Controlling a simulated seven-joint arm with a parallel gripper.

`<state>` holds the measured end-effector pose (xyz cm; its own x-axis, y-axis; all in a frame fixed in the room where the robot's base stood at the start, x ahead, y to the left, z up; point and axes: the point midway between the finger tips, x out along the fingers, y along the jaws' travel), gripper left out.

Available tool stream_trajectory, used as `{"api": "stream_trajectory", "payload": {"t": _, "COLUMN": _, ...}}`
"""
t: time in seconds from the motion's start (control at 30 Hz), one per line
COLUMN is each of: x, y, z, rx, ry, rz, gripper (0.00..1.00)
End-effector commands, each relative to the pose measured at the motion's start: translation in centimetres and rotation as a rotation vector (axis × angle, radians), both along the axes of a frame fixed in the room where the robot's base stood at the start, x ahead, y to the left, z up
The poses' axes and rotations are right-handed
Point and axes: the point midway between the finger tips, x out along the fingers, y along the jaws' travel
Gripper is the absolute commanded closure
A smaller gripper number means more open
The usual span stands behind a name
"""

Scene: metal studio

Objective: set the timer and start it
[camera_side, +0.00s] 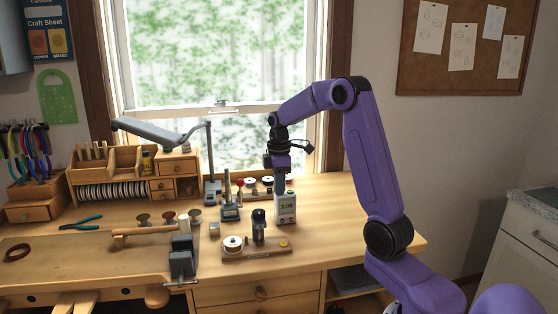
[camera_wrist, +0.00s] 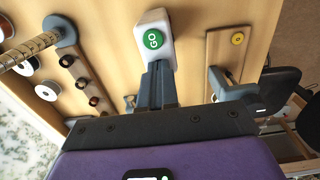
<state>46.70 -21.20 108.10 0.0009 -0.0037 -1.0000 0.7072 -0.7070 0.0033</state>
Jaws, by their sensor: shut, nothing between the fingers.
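The timer (camera_side: 286,208) is a small white upright box on the bench, with a small display on its front. The digits are too small to read surely. In the wrist view its white top (camera_wrist: 148,19) carries a round green button marked GO (camera_wrist: 153,40). My gripper (camera_side: 280,190) points down at the top of the timer. In the wrist view its dark fingers (camera_wrist: 158,68) are together and empty, with their tips close by the edge of the GO button. I cannot tell whether they touch the timer.
A wooden board (camera_side: 255,252) with a white spool and a dark post stands in front of the timer. A metal post on a block (camera_side: 230,210) stands to the left, with a rack of spools (camera_side: 252,196) behind. A vise (camera_side: 182,258) is further left. The bench right of the timer is clear.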

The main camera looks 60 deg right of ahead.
Motion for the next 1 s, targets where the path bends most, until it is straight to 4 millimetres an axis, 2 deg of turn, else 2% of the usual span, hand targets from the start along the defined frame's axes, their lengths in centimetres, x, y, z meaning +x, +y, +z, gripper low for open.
{"api": "stream_trajectory", "payload": {"t": 0.4, "x": 0.3, "y": -0.1, "z": 8.6, "rx": -0.011, "ry": -0.023, "rz": -0.001, "gripper": 1.0}}
{"api": "stream_trajectory", "payload": {"t": 0.6, "x": 0.3, "y": -0.1, "z": 11.9, "rx": -0.01, "ry": -0.021, "rz": 0.0, "gripper": 1.0}}
{"api": "stream_trajectory", "payload": {"t": 0.8, "x": 0.2, "y": -0.1, "z": 13.6, "rx": -0.009, "ry": -0.021, "rz": -0.001, "gripper": 1.0}}
{"api": "stream_trajectory", "payload": {"t": 1.0, "x": 0.2, "y": -0.1, "z": 14.0, "rx": -0.008, "ry": -0.018, "rz": -0.001, "gripper": 1.0}}
